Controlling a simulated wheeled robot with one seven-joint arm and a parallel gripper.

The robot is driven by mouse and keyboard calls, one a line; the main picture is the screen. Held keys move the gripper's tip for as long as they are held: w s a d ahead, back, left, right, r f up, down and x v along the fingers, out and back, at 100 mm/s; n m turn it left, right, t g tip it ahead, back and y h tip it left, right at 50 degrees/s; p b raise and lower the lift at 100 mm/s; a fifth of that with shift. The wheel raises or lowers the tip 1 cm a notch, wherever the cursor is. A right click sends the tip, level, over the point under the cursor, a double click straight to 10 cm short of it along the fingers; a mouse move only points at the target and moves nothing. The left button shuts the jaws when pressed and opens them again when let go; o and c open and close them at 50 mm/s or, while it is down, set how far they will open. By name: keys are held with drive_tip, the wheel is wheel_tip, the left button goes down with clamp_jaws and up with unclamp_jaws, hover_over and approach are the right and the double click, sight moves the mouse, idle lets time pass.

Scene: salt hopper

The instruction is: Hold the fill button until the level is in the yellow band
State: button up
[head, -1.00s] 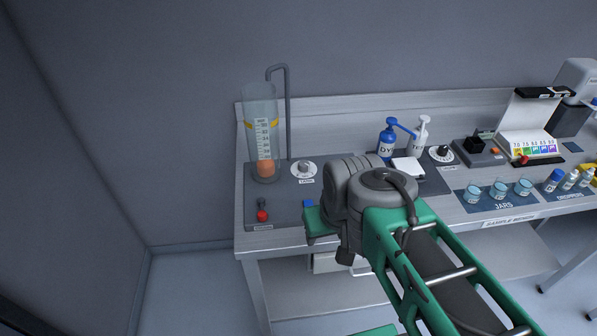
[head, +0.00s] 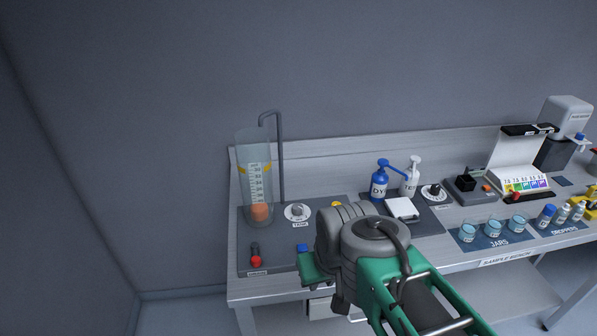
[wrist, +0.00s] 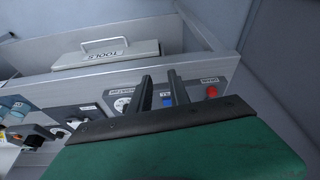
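A clear upright cylinder (head: 254,185) with a white scale stands at the left end of the bench. Orange material (head: 260,212) fills only its bottom, well below the yellow band (head: 241,170) on its upper part. A red button (head: 256,261) and a blue button (head: 302,249) sit on the dark panel in front of it; I cannot read their labels. In the wrist view, the red button (wrist: 212,92) and blue button (wrist: 167,99) lie beyond my gripper (wrist: 160,80). Its two dark fingers stand apart with nothing between them. In the head view, my arm hides the fingers.
A white dial (head: 297,212) sits right of the cylinder. A blue pump bottle (head: 380,185), a white pump bottle (head: 411,178) and jars (head: 492,227) stand farther right. A drawer marked TOOLS (wrist: 105,52) shows in the wrist view. A grey wall stands behind the bench.

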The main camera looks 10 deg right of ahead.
clamp_jaws()
idle(1.2)
